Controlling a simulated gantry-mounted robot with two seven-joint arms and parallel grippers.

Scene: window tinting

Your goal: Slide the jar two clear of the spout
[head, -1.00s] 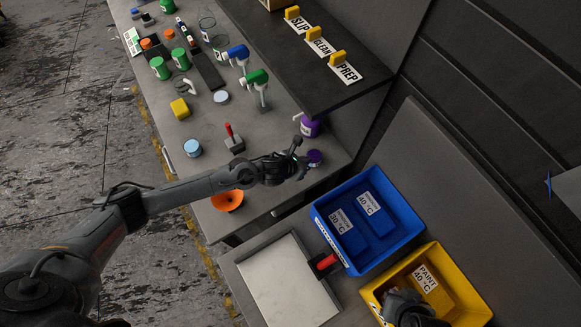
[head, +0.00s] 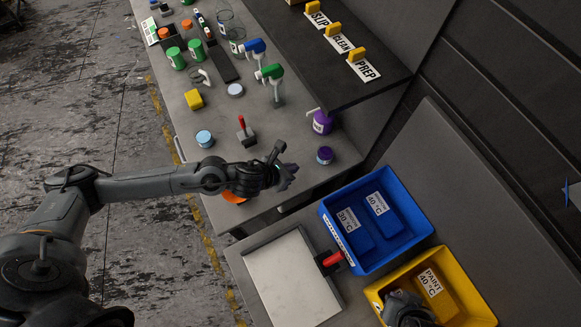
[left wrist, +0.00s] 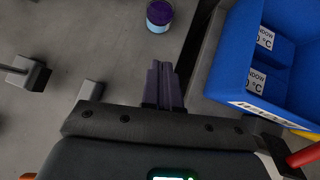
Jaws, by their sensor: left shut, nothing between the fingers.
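A small purple-topped jar (head: 325,155) stands on the grey bench, just in front of a purple pump bottle (head: 322,123) whose pale spout points left. Jar and bottle look apart. The jar also shows at the top of the left wrist view (left wrist: 159,16), upright, with a pale label. I cannot read which jar number it bears. My left gripper (head: 290,176) is shut and empty, to the lower left of the jar and apart from it. Its fingers show together in the left wrist view (left wrist: 163,85). My right gripper (head: 406,308) is over the yellow bin; its fingers are hidden.
A blue bin (head: 328,222) and a yellow bin (head: 467,277) stand at the lower right, beside a white panel (head: 290,280). A red-handled tool (head: 246,132) and a light-blue-lidded jar (head: 204,139) stand left on the bench. A dark shelf (head: 370,95) overhangs behind the bottle.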

